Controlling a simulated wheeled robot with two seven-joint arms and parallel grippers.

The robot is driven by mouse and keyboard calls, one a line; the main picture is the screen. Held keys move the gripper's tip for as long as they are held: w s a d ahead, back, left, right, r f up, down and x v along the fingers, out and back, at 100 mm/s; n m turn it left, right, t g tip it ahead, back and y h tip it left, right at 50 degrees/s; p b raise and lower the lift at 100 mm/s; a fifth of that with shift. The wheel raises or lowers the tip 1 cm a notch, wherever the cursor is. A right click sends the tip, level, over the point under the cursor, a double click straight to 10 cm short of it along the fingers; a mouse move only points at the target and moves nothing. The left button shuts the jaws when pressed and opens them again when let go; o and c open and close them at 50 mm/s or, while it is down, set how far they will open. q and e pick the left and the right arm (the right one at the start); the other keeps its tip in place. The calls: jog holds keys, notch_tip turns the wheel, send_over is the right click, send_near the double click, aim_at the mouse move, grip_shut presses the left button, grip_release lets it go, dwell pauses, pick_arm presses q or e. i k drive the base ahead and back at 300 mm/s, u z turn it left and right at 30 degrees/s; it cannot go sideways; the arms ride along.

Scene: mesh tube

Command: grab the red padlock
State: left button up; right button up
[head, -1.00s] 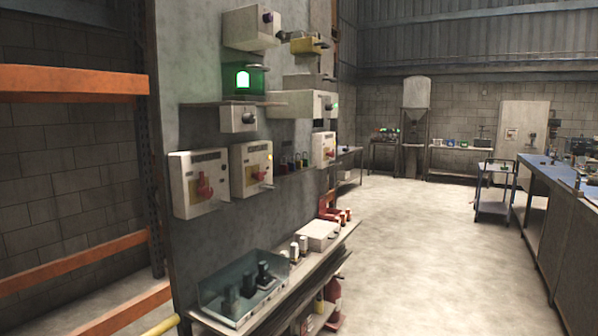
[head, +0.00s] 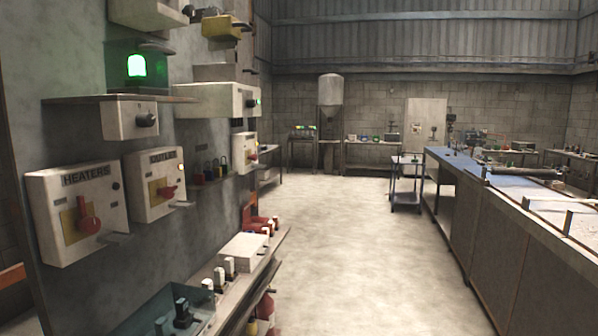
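A row of several small padlocks (head: 218,168) stands on a narrow shelf on the grey wall panel, left of centre, just right of the box marked OUTLET. They look dark, blue and yellowish. The one at the near left end of the row looks reddish (head: 199,173), but it is too small to be sure that it is the red padlock. Neither of my grippers is in view.
Switch boxes with red handles, HEATERS (head: 50,225) and OUTLET (head: 142,190), stick out from the panel. Below, a ledge (head: 232,302) holds a tray, a white box (head: 244,251) and small items. Open floor (head: 335,240) lies between the panel and a long workbench (head: 500,235) at right.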

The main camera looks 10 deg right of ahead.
aim_at(199, 178)
jog(key=z, duration=0.6)
jog(key=i, duration=1.75)
jog(key=u, duration=1.1)
jog(key=i, duration=0.95)
jog(key=u, duration=1.05)
